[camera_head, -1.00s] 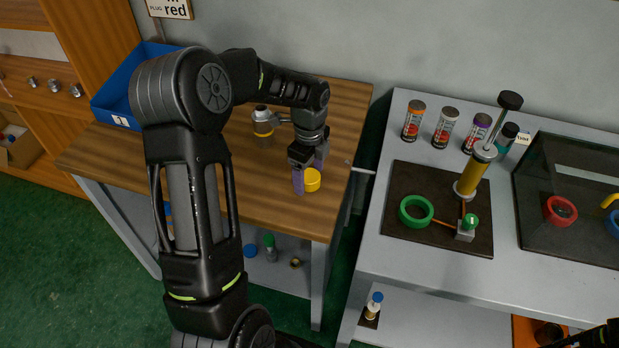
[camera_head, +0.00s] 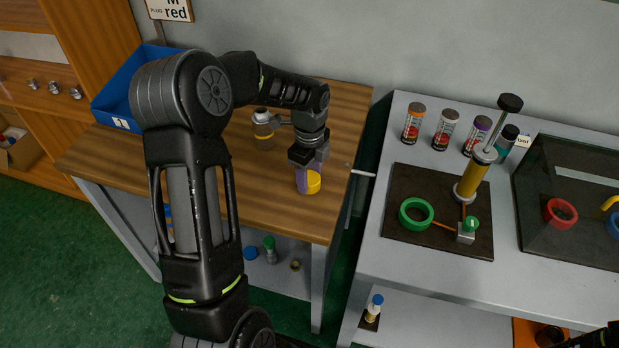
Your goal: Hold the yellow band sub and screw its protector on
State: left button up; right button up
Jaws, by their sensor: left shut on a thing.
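My left gripper (camera_head: 308,182) points down over the wooden bench and is shut on a yellow cap-like protector (camera_head: 314,183), low at the bench top near its right edge. A purple finger covers part of the protector. A grey metal sub with a yellow band (camera_head: 263,138) stands on the bench behind and to the left of the gripper. My left forearm passes close to it, and a grey bar beside it is partly hidden. My right gripper is not in view; only a dark part of mine shows at the bottom right corner.
A blue bin (camera_head: 118,97) sits at the bench's left end. A grey table (camera_head: 378,245) on the right bears several cans, a dark mat (camera_head: 397,245) with a green ring (camera_head: 404,226) and a yellow pump (camera_head: 471,184).

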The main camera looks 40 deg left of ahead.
aim_at(313, 178)
pick_arm(q)
notch_tip(313, 178, up, 10)
jog(key=b, duration=0.1)
dwell(0.4)
dwell(0.5)
jog(key=w+d+n, duration=0.2)
jog(key=d+n, duration=0.6)
jog(key=w+d+n, duration=0.2)
jog(key=d+n, duration=0.7)
jog(key=shift+d+f, duration=0.15)
